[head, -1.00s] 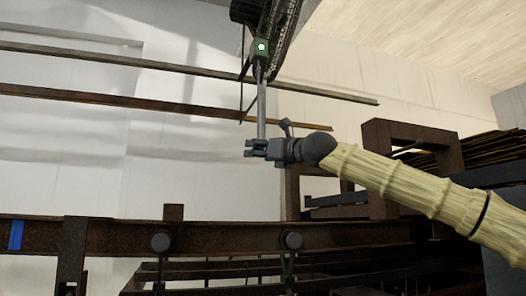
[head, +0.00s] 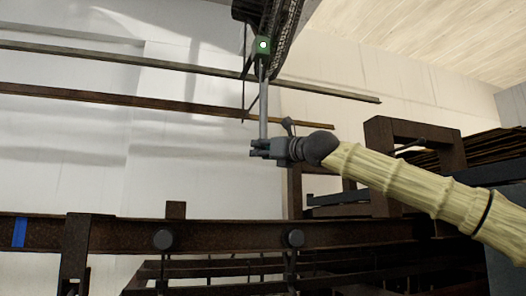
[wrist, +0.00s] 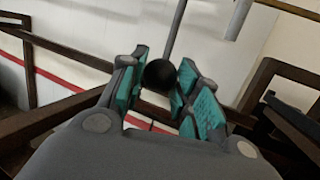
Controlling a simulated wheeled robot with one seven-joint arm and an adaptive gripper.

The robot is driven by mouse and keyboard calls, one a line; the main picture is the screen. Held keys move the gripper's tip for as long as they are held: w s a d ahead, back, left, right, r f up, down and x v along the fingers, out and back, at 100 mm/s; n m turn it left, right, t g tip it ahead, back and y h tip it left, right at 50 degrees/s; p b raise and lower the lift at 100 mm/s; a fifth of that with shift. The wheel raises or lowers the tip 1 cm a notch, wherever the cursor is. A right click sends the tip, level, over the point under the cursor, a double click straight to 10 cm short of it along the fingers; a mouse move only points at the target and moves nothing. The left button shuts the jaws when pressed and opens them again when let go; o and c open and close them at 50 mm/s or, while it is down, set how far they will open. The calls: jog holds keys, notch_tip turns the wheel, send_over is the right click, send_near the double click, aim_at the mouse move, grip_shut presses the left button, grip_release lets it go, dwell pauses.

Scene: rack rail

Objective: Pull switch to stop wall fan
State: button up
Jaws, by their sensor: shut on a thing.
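The dark wall fan (head: 284,32) shows only in part at the top of the head view, cut off by the frame edge. A small green switch box (head: 263,45) with a white spot sits below it. A thin grey pull rod (head: 263,98) hangs nearly straight from the box. My gripper (head: 259,149) is at the rod's lower end. In the wrist view, a dark round knob (wrist: 159,76) at the rod's foot (wrist: 175,30) sits between the teal finger pads, and my gripper is shut on it. In the head view the fingers hide the knob.
Long rusty rails (head: 150,99) run along the pale wall behind the rod. A brown steel beam (head: 120,235) with round dark knobs crosses below my gripper. A brown frame (head: 410,130) stands at the right behind my arm. The space left of my gripper looks clear.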

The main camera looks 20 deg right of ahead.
jog(key=shift+f+b, duration=0.6)
jog(key=shift+f, duration=0.3)
jog(key=shift+r, duration=0.1)
jog(key=shift+r+p, duration=0.9)
jog(key=o, duration=1.1)
jog(key=shift+d, duration=0.15)
